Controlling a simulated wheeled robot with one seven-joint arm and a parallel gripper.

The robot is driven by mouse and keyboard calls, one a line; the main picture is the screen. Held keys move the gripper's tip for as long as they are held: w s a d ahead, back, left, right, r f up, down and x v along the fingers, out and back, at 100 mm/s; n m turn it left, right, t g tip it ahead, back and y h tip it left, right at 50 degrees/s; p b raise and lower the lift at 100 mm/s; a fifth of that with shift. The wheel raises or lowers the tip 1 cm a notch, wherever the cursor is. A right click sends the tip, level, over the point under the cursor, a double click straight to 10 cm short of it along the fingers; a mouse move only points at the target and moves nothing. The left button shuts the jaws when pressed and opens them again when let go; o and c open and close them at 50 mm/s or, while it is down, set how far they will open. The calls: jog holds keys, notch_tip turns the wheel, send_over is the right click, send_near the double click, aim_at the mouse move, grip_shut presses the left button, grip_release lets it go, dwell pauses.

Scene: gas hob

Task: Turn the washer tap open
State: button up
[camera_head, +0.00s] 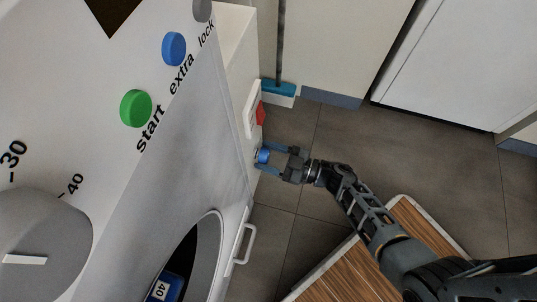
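The washer (205,110) is a large white machine that fills the left side of the view. A small blue tap (263,156) sticks out from its side wall, below a white and red piece. My gripper (267,157) comes from the right, with its fingers apart, one above and one below the tap in the picture. They look open around it, with a small gap; contact cannot be made out. My gripper partly hides the tap, so its exact turn position is unclear.
A green start button (136,108), a blue extra button (174,49) and a grey dial (45,240) are on the washer's panel. A white handle (244,243) is near its round door. A blue broom (279,88) stands behind. The tiled floor (345,135) is mostly clear.

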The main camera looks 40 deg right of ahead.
jog(key=c, duration=0.7)
jog(key=shift+r+m+p, duration=0.15)
jog(key=shift+m+p, duration=0.75)
jog(key=shift+p, duration=0.15)
jog(key=m+p, duration=0.1)
jog(key=m, duration=0.1)
jog(key=shift+m+p, duration=0.3)
jog(key=shift+p, duration=0.1)
jog(key=shift+w+d+f+m+g+y+p, duration=0.15)
jog(key=shift+m+p, duration=0.35)
jog(key=shift+m, duration=1.6)
jog(key=shift+s+m+g+y+p, duration=0.1)
jog(key=shift+m+g+p, duration=0.3)
jog(key=shift+m, duration=1.7)
jog(key=shift+w+d+f+m+g+y+p, duration=0.1)
jog(key=shift+m+p, duration=0.5)
jog(key=shift+m, duration=1.5)
